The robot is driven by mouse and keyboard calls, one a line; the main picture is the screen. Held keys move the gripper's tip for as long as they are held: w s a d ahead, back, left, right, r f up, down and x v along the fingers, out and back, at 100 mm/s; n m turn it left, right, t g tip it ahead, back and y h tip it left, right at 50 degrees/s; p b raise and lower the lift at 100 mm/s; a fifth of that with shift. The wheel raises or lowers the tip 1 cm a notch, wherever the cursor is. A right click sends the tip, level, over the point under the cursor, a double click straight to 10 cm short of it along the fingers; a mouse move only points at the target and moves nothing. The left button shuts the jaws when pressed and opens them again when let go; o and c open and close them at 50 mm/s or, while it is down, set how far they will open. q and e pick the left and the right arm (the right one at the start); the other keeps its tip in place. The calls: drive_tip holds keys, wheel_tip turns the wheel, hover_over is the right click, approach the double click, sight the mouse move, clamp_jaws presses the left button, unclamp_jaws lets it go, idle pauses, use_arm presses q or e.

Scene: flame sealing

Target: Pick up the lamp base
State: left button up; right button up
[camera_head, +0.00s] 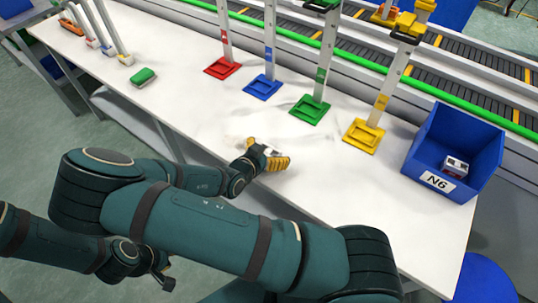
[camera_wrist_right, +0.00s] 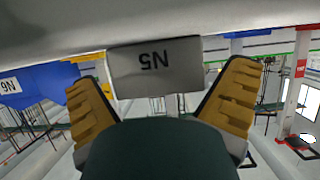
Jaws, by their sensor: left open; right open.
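No part in view can be surely told as the lamp base. A grey block marked N5 (camera_wrist_right: 155,68) shows upside down in the right wrist view, in the gap between the yellow fingers of my right gripper (camera_wrist_right: 165,95). Contact cannot be told.
Red (camera_head: 222,68), blue (camera_head: 262,87), green (camera_head: 310,110) and yellow (camera_head: 363,135) bases with posts stand along the back of the table (camera_head: 330,200). A blue bin marked N6 (camera_head: 425,160) holds a small box (camera_head: 455,166). A green block (camera_head: 143,76) lies left. Bare table lies between.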

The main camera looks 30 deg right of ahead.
drive_tip(key=c, duration=1.2)
